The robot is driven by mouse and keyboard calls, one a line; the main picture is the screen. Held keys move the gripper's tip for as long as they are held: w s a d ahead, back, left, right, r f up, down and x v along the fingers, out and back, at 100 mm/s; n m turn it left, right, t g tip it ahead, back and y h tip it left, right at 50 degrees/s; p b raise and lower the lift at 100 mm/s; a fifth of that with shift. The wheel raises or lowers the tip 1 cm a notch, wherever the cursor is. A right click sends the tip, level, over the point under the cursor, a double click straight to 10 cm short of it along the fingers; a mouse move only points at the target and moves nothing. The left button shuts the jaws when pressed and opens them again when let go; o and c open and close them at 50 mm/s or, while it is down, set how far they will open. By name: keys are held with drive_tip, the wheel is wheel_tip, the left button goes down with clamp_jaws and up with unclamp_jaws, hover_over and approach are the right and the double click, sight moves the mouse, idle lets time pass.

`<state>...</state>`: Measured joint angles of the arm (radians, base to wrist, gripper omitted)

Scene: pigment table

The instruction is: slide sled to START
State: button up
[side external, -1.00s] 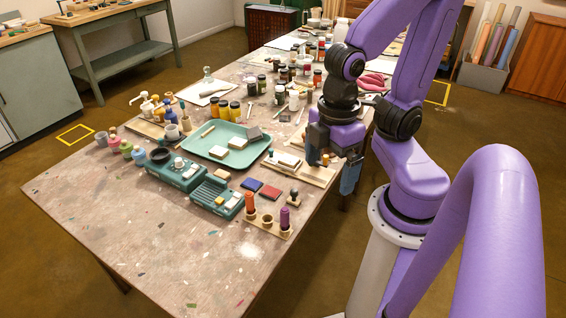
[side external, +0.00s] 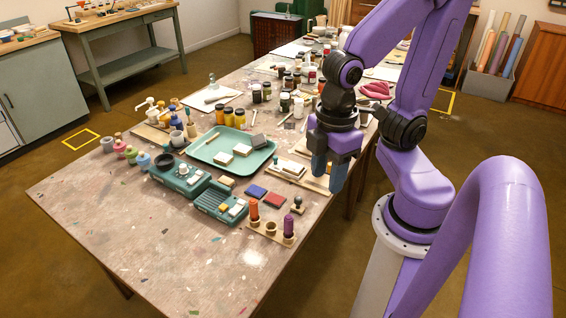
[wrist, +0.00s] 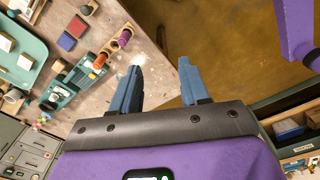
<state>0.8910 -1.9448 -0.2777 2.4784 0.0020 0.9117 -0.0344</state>
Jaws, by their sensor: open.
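A pale wooden board (side external: 313,182) lies near the table's right edge, beside the green tray, with a light block (side external: 292,168) on it that may be the sled. I cannot tell for sure which piece is the sled, and no START marking is readable. My gripper (side external: 328,184) has its blue fingers pointing down at the right end of the board, hiding part of it. In the wrist view my gripper (wrist: 160,64) is open and empty, its fingers apart against the table edge and the brown floor.
The green tray (side external: 212,157) holds small blocks. Blue (side external: 256,191) and red (side external: 275,200) pads, a dark-topped stamp (side external: 297,204) and a rack (side external: 258,228) with orange and purple pieces stand in front. Jars crowd behind. The front table (side external: 150,240) is clear.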

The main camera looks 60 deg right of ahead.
drive_tip(key=w+m, duration=0.1)
drive_tip(key=w, duration=0.9)
drive_tip(key=m, duration=0.2)
hover_over(276, 157)
wheel_tip(276, 157, down, 8)
drive_tip(key=r, duration=0.1)
wheel_tip(276, 157, down, 18)
drive_tip(key=shift+w+r, duration=0.1)
drive_tip(key=shift+w, duration=0.05)
clamp_jaws()
